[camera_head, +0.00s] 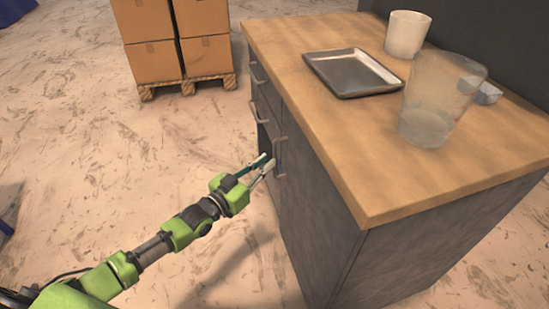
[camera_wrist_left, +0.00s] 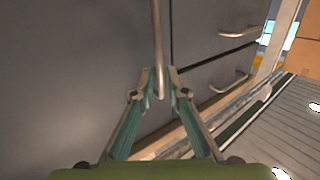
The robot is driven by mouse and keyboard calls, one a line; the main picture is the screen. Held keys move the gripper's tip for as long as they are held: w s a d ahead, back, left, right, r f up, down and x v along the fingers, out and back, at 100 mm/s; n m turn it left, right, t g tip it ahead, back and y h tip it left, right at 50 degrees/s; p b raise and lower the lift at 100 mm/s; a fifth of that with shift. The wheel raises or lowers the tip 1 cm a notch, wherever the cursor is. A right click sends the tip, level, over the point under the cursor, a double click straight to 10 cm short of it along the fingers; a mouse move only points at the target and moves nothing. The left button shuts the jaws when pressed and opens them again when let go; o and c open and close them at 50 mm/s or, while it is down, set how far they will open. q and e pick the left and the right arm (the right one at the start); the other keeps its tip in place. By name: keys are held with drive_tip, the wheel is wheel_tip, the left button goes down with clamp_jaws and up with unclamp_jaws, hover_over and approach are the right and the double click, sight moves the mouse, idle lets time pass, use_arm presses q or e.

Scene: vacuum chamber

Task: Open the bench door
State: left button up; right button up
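The bench is a grey cabinet with a wooden top (camera_head: 440,155). Its door (camera_head: 310,215) is a plain grey panel on the near part of the front and looks shut. The door's vertical bar handle (camera_head: 280,160) shows beside the drawers; in the left wrist view the handle (camera_wrist_left: 157,40) comes down from the top edge. My left gripper (camera_head: 268,161) is at the handle's lower part. In the left wrist view its fingertips (camera_wrist_left: 159,73) stand apart on either side of the bar, with gaps visible. My right gripper is in neither view.
Drawers with bar handles (camera_head: 258,76) are left of the door. On the top stand a metal tray (camera_head: 350,72), a white cup (camera_head: 407,34) and a clear beaker (camera_head: 432,100). Cardboard boxes (camera_head: 155,60) sit on a pallet behind. The floor before the bench is clear.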

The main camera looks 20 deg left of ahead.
use_arm(q)
drive_tip(key=b+x, duration=0.1)
drive_tip(key=x, duration=0.4)
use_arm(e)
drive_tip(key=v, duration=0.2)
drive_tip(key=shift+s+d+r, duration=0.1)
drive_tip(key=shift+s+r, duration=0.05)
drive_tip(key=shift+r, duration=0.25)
use_arm(q)
clamp_jaws()
drive_tip(key=shift+s+a, duration=0.15)
drive_tip(key=shift+a, duration=0.05)
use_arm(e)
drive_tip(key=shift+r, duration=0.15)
